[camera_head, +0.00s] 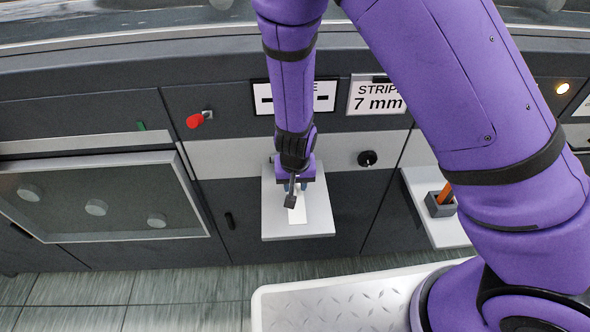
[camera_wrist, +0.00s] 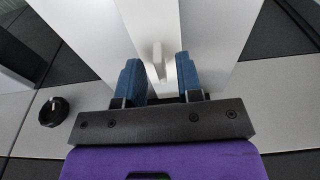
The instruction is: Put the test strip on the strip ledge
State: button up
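A white test strip (camera_head: 300,216) lies flat on a light grey ledge (camera_head: 270,226) on the cabinet front, under my gripper (camera_head: 292,190). In the wrist view the strip (camera_wrist: 147,22) runs away from my gripper (camera_wrist: 159,65), with a small raised grey tab (camera_wrist: 157,54) on it. My two blue fingertips stand on either side of this tab. A gap shows on both sides, so my gripper looks open around it. My gripper hides part of the strip in the head view. I cannot tell whether this is the ledge called the strip ledge.
A second ledge (camera_head: 450,234) at the right holds a dark holder (camera_head: 440,205) with an orange handle. A red knob (camera_head: 195,120) and a black knob (camera_head: 367,158) stick out from the cabinet. A sign (camera_head: 377,97) reading "STRIP 7 mm" is partly hidden by my arm.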

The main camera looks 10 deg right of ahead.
notch_tip(320, 180, up, 12)
jog(key=s, duration=0.1)
jog(key=shift+s, duration=0.25)
dwell(0.4)
notch_tip(320, 180, up, 11)
jog(key=y, duration=0.3)
send_over(295, 189)
jog(key=d, duration=0.6)
jog(key=s+d+r, duration=0.4)
jog(key=d+r, duration=0.3)
jog(key=r, duration=0.2)
jog(key=s+d+r+t+h, duration=0.3)
jog(key=s+d+r, duration=0.6)
jog(key=s+d, duration=0.2)
jog(key=shift+s+d+r+t, duration=0.35)
jog(key=shift+s+r+t, duration=0.05)
jog(key=shift+s, duration=0.7)
